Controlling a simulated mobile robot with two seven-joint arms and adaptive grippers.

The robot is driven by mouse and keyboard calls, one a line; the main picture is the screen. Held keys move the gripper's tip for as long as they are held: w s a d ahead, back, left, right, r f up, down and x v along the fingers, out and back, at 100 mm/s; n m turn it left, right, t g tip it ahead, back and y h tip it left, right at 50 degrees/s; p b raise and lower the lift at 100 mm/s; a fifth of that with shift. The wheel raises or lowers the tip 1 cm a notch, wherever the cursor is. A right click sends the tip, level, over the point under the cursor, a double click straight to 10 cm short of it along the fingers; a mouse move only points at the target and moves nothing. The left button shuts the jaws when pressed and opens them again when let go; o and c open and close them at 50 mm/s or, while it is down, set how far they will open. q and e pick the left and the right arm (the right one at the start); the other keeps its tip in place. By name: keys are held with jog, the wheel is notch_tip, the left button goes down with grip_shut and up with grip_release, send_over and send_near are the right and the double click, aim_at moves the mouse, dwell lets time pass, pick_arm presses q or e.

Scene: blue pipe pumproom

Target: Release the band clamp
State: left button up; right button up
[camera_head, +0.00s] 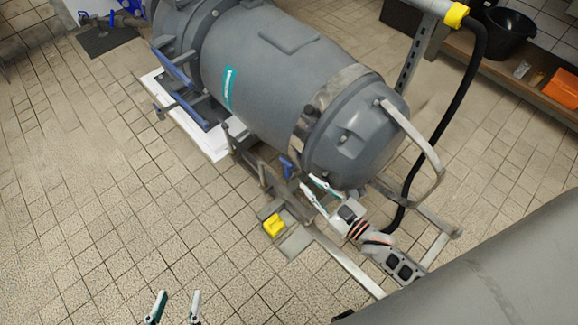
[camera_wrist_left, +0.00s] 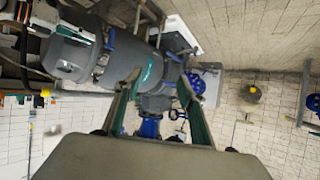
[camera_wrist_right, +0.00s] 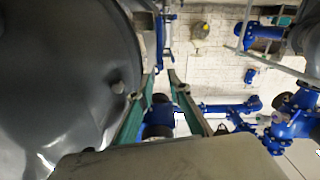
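The band clamp (camera_head: 316,104) is a dull metal band around the grey tank (camera_head: 265,60), close to its domed end (camera_head: 355,140). A blue lever (camera_head: 287,167) shows low beside the tank near the band's lower end; I cannot tell whether it belongs to the clamp. My right gripper (camera_head: 317,188) is open and empty just below the domed end, right of the blue lever. In the right wrist view the tank (camera_wrist_right: 60,80) fills the left side beside its fingers. My left gripper (camera_head: 175,306) is open and empty over bare floor, far from the tank.
A metal frame (camera_head: 265,180) stands under the tank. A yellow block (camera_head: 273,225) lies beside it. A curved handle (camera_head: 425,150) sticks out from the domed end, with a black hose (camera_head: 455,110) behind it. A shelf holds a black bucket (camera_head: 508,33). The tiled floor at left is clear.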

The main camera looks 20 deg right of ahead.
aim_at(286, 169)
jog(key=b+x, duration=0.1)
jog(key=x, duration=0.6)
jog(key=shift+w+a, duration=0.2)
jog(key=shift+w, duration=0.15)
jog(key=shift+r, duration=0.1)
grip_shut()
